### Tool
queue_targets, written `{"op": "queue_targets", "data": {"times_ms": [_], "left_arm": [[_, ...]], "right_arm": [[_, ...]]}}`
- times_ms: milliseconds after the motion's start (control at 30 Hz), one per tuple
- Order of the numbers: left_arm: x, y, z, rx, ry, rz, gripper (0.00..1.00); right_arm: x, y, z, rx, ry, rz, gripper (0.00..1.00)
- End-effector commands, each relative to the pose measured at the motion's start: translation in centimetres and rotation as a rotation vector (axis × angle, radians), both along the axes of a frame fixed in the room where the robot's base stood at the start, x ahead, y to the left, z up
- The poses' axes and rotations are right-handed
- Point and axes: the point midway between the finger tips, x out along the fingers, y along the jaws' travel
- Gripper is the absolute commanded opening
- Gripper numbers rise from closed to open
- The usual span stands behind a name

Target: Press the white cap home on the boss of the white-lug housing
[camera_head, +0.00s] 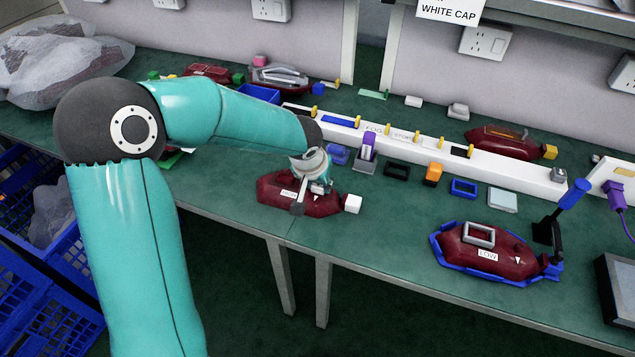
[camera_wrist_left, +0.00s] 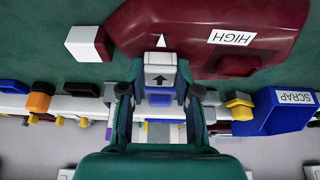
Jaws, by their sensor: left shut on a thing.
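The white-lug housing (camera_head: 270,191) is a dark red body lying on the green bench, with a white lug (camera_head: 353,204) at its right end. In the left wrist view the housing (camera_wrist_left: 200,25) carries a HIGH label and a white triangle, and its white lug (camera_wrist_left: 84,44) is at the left. My left gripper (camera_head: 318,186) is above the housing, partly hiding it. It is shut on a pale cap (camera_wrist_left: 160,76) with a black arrow towards the triangle. Whether the cap touches the boss cannot be told; the boss under it is hidden. My right gripper is not in view.
A white rail (camera_head: 490,171) with yellow pegs crosses behind, with several small coloured blocks before it. A LOW-labelled red housing (camera_head: 507,260) sits in a blue cradle at the right. A blue SCRAP bin (camera_wrist_left: 275,112) is nearby. Bench is clear between the two housings.

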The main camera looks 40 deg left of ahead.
Motion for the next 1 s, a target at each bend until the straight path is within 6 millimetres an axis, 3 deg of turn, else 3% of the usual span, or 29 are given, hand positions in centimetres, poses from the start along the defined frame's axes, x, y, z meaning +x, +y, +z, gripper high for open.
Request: {"op": "queue_targets", "data": {"times_ms": [400,433,600,1000], "left_arm": [[-0.14,-0.02,-0.16,-0.001,0.006,0.000,0.01],[-0.14,-0.02,-0.16,-0.001,0.006,0.000,0.35],[-0.12,0.00,-0.13,0.000,0.005,0.000,0.61],[-0.22,-0.04,0.47,0.000,0.001,0.000,0.61]], "right_arm": [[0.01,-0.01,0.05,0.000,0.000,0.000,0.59],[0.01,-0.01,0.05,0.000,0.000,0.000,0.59],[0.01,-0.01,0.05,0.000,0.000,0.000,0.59],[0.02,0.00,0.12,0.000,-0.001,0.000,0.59]]}}
